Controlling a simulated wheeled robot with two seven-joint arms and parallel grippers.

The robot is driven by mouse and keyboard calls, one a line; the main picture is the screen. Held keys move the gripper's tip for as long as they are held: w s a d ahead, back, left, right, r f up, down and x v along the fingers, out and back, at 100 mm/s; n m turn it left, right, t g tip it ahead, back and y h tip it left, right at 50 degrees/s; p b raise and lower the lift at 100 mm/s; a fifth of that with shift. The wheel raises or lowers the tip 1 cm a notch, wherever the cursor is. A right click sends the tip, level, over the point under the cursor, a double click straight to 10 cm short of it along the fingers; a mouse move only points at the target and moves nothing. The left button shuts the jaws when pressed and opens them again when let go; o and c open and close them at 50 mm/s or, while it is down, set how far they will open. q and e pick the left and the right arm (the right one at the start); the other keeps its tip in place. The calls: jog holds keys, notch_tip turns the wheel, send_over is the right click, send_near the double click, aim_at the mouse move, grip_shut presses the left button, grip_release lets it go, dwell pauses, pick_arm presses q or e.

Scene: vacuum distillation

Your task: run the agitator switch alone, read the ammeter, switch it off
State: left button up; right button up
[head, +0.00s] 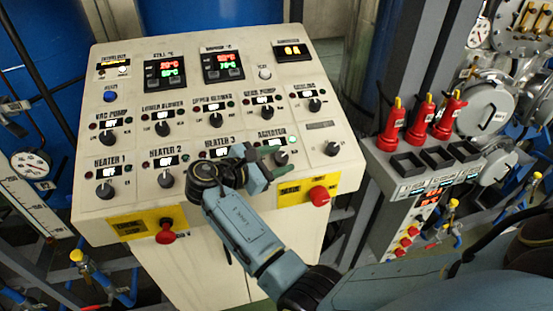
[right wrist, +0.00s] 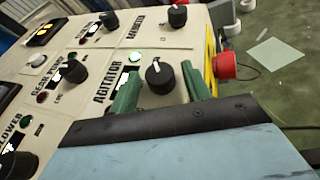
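The agitator knob (head: 281,158) is a black rotary switch on the sloping cream control panel (head: 330,176). In the right wrist view the knob (right wrist: 160,76) stands between my two green fingertips, beside the AGITATOR label. The green lamp (right wrist: 135,57) by it is lit. My right gripper (head: 268,164) is open, one finger on each side of the knob; contact cannot be told. In the right wrist view the gripper (right wrist: 162,90) shows a gap around the knob. An orange digital display (head: 292,51) at the panel's top right is lit; its digits are too small to read surely. My left gripper is out of view.
Other knobs, such as the heater 2 knob (head: 166,179), sit close by, with displays that seem to read OFF. Red push buttons (head: 319,196) and (head: 166,233) project from the front edge. Red-handled devices (head: 421,118) stand in a rack to the right.

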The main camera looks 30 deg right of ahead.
jog(key=shift+o, duration=0.2)
jog(key=shift+a, duration=0.1)
jog(key=b+v, duration=0.1)
jog(key=v, duration=0.5)
jog(key=shift+a+f+b, duration=0.1)
jog(key=shift+b, duration=0.2)
jog(key=shift+s+a+r, duration=0.1)
jog(key=shift+a+r, duration=0.1)
jog(key=shift+a, duration=0.35)
